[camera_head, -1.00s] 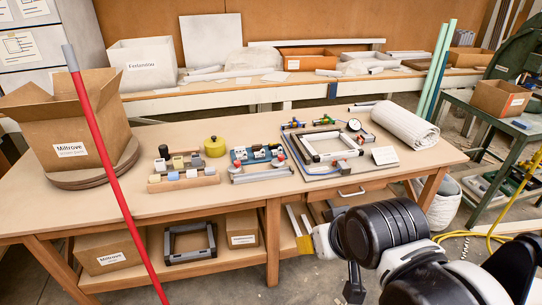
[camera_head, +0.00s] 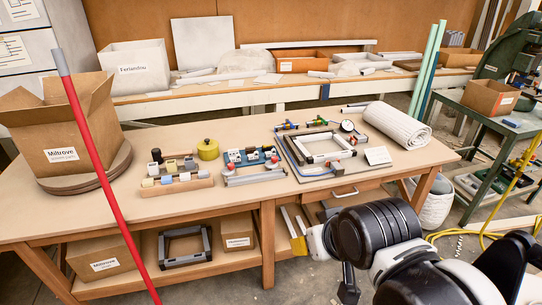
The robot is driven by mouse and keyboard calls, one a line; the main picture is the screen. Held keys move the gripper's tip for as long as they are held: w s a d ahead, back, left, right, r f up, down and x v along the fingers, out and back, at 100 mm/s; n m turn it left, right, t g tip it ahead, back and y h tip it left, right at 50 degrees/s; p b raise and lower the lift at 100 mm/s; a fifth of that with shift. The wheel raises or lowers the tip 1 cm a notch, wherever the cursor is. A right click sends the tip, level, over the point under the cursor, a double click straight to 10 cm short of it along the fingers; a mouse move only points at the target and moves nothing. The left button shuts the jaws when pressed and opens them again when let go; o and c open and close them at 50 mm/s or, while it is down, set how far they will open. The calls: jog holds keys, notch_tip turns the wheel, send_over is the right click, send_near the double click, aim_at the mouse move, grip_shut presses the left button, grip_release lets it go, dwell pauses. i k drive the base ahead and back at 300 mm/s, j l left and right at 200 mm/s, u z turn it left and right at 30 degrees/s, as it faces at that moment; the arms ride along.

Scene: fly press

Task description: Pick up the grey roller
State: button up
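I cannot surely tell which thing is the grey roller. Small pale and grey pieces stand in a wooden block tray (camera_head: 178,188) at the middle left of the workbench (camera_head: 225,222). Beside it is a blue holder (camera_head: 251,157) with small light parts, and a grey bar (camera_head: 254,176) lies in front of it. A grey metal frame (camera_head: 323,147) lies on a board to the right. My arm fills the lower right, in front of the bench. A dark part at its lower end (camera_head: 348,287) may be my gripper; its fingers are not clear and nothing shows held.
A cardboard box (camera_head: 62,155) stands at the bench's left end, with a red pole (camera_head: 92,145) slanting in front. A yellow pot (camera_head: 208,149), a dial gauge (camera_head: 347,126) and a rolled white mat (camera_head: 397,125) stand towards the back.

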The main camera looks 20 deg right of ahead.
aim_at(269, 155)
jog(key=i+l, duration=0.15)
jog(key=i, duration=0.4)
jog(key=i+l, duration=0.15)
jog(key=i, duration=0.45)
jog(key=i+l, duration=0.15)
jog(key=i, duration=0.4)
